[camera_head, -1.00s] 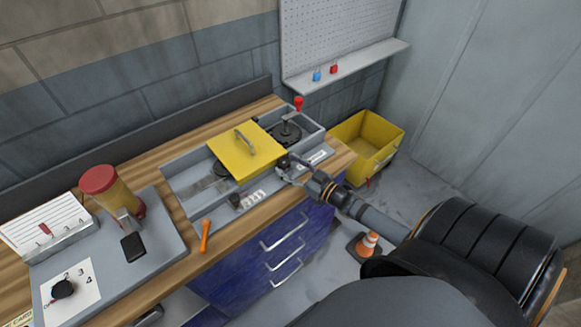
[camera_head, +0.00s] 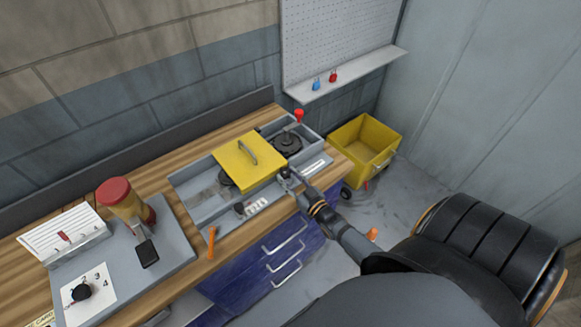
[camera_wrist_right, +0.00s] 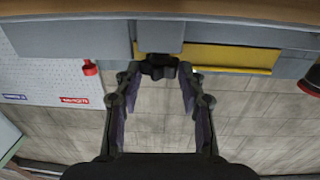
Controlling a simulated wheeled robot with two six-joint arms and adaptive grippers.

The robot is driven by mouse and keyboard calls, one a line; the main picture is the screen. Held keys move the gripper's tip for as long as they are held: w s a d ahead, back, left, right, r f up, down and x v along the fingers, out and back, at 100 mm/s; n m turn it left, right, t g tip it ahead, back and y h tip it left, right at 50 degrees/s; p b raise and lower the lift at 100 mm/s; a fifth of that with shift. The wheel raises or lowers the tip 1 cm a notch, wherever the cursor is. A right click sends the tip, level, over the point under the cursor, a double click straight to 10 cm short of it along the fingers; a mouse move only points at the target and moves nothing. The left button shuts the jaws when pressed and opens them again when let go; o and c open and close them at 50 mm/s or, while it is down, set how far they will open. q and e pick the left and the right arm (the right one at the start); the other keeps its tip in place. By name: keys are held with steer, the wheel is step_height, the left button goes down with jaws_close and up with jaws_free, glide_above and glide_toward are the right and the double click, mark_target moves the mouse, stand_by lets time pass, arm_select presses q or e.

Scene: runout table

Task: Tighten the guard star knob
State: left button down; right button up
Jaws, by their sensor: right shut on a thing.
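The yellow guard (camera_head: 240,168) with a grey handle lies over the grey runout machine (camera_head: 188,193) on the bench. The black star knob (camera_wrist_right: 158,68) shows in the right wrist view, at the machine's front beside the guard's edge. My right gripper (camera_wrist_right: 159,82) has its two fingers on either side of the knob and is shut on it. In the head view the right gripper (camera_head: 287,177) is at the front of the machine and mostly hides the knob. My left gripper is not in view.
An orange-handled tool (camera_head: 212,243) lies at the bench's front edge. A red-topped lever (camera_head: 299,116) rises behind. A yellow bin (camera_head: 362,143) stands right of the bench.

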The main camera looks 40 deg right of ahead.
steer(key=m+h+p, duration=0.1)
steer(key=h+p, duration=0.1)
steer(key=m+h+p, duration=0.1)
steer(key=shift+a+r+m+h, duration=0.3)
steer(key=shift+a+h, duration=0.1)
steer(key=shift+a+f+m+g+h+p, duration=0.15)
steer(key=shift+m+g+h+p, duration=0.15)
steer(key=shift+m+h+p, duration=0.5)
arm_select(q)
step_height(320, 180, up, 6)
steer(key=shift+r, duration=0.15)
arm_select(e)
steer(key=shift+w+f+m+g+h, duration=0.15)
steer(key=shift+m+g+h, duration=0.2)
steer(key=shift+h, duration=0.95)
steer(key=o, duration=1.2)
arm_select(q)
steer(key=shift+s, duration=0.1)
arm_select(e)
steer(key=shift+a, duration=0.1)
